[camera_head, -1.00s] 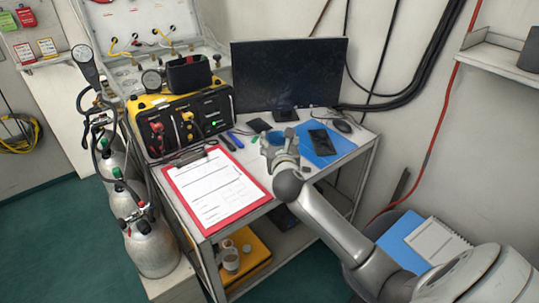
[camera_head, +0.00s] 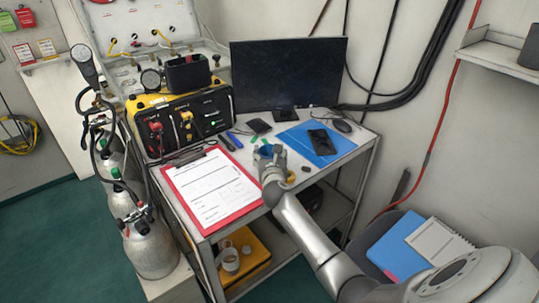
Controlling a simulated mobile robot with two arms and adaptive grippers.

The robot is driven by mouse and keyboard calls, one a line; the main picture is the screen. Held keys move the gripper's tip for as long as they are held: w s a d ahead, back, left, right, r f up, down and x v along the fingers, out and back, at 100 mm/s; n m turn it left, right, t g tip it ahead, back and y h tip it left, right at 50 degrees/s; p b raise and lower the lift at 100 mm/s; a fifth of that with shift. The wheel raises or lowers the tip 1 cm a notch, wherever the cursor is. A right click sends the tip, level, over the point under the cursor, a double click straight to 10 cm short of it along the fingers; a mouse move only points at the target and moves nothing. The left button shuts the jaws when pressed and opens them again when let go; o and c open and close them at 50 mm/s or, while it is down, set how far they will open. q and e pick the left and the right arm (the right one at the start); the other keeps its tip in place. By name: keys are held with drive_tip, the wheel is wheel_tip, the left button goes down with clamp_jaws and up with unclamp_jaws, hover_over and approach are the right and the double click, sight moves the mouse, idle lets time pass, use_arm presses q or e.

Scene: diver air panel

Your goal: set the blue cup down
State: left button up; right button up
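My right arm comes in from the lower right. Its gripper (camera_head: 269,153) is over the front part of the table (camera_head: 290,178), just right of the red clipboard. The blue cup (camera_head: 266,150) shows as a small blue patch between the fingers, which sit on both sides of it and appear closed on it. Most of the cup is hidden by the gripper. I cannot tell whether its base touches the tabletop. My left gripper is not in view.
A red clipboard (camera_head: 213,190) with paper lies left of the gripper. A blue folder (camera_head: 300,133) with a dark phone (camera_head: 321,142) lies to the right.

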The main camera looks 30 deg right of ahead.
drive_tip(key=o, duration=0.9)
drive_tip(key=shift+f, duration=0.1)
drive_tip(key=shift+s, duration=0.15)
drive_tip(key=v, duration=1.2)
